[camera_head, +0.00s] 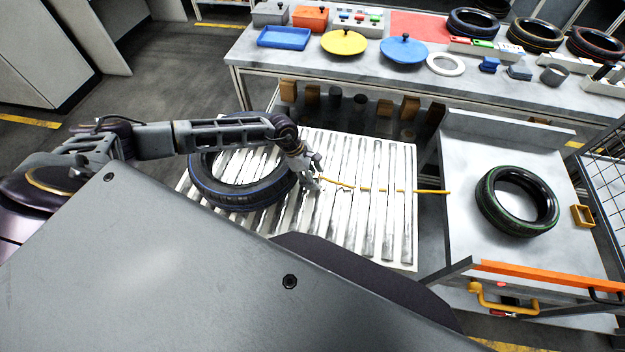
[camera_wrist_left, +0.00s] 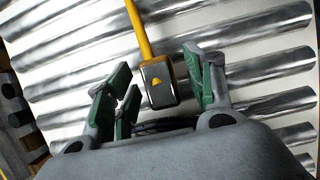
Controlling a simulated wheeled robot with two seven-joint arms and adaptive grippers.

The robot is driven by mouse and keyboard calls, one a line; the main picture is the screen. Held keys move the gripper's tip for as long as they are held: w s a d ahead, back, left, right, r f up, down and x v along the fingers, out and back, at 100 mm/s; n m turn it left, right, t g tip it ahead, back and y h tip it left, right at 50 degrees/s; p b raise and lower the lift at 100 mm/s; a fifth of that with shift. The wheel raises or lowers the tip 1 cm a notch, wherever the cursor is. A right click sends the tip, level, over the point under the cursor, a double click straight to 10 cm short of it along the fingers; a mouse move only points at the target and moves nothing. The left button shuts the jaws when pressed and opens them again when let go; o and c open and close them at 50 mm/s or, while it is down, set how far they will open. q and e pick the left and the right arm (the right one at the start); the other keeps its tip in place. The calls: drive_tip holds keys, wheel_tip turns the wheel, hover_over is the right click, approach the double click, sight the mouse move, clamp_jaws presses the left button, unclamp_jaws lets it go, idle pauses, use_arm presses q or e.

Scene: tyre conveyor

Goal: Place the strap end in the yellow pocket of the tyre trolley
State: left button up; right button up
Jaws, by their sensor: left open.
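The yellow strap (camera_head: 405,190) runs from the tyre trolley (camera_head: 465,220) leftward across the conveyor rollers. Its dark block-like strap end (camera_wrist_left: 158,82), with a small yellow mark, shows in the left wrist view, where the yellow strap (camera_wrist_left: 139,32) also shows. My left gripper (camera_head: 316,184) is low over the rollers at the strap's left end. In the left wrist view its green-padded fingers (camera_wrist_left: 162,88) are apart on either side of the strap end, with a visible gap at the right. My right gripper is out of view.
A blue-lined tyre (camera_head: 215,190) lies on the roller conveyor (camera_head: 385,235) under my left forearm. A green-lined tyre (camera_head: 487,205) lies on the trolley, left of the pocket. An orange bar (camera_head: 545,272) crosses the trolley's front. A cluttered table (camera_head: 480,85) stands behind.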

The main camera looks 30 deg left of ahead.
use_arm(q)
drive_tip(key=shift+c, duration=0.4)
clamp_jaws()
drive_tip(key=shift+r+b, duration=0.75)
drive_tip(key=shift+r, duration=4.25)
